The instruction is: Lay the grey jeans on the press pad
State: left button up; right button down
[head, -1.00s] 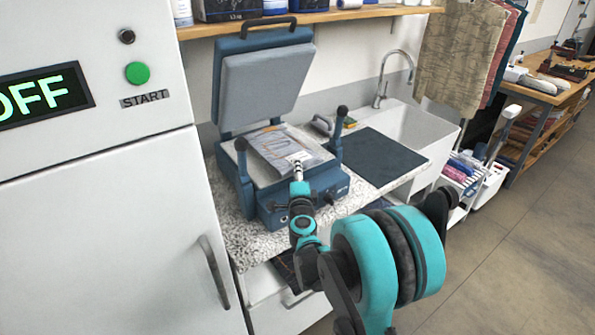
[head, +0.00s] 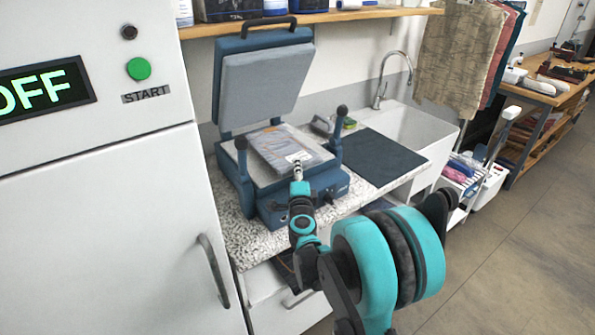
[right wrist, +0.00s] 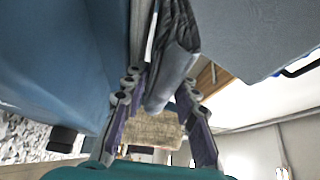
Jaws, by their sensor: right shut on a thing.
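The grey jeans (head: 284,147), folded into a flat bundle, are over the pale press pad (head: 262,176) of the blue press. The press's upper plate (head: 262,88) is raised. My right gripper (head: 298,168) is at the near edge of the jeans. In the right wrist view the right gripper (right wrist: 160,92) has its fingers on both sides of the jeans (right wrist: 174,62) and is shut on them. I cannot tell whether the underside of the jeans touches the pad. My left gripper is not in view.
A white cabinet (head: 90,220) with a green START button stands at the left. A dark blue mat (head: 376,156) lies on the speckled counter right of the press, beside the white sink (head: 425,130). Press posts stand on both sides of the pad. Cloths hang at the back right.

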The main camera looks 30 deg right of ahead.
jog(key=shift+s+a+f+b, duration=0.15)
jog(key=shift+s+a+f, duration=0.05)
jog(key=shift+f, duration=0.15)
jog(key=shift+s+a+f+b, duration=0.15)
jog(key=shift+a+f, duration=0.05)
jog(key=shift+f, duration=0.15)
jog(key=c, duration=1.3)
grip_release()
jog(key=o, duration=0.3)
jog(key=shift+w+d+f, duration=0.25)
jog(key=shift+w+f, duration=0.1)
jog(key=shift+s+r, duration=0.1)
jog(key=shift+r, duration=0.05)
jog(key=shift+d+r, duration=0.1)
jog(key=o, duration=1)
jog(key=shift+c, duration=0.2)
jog(key=shift+s, duration=0.1)
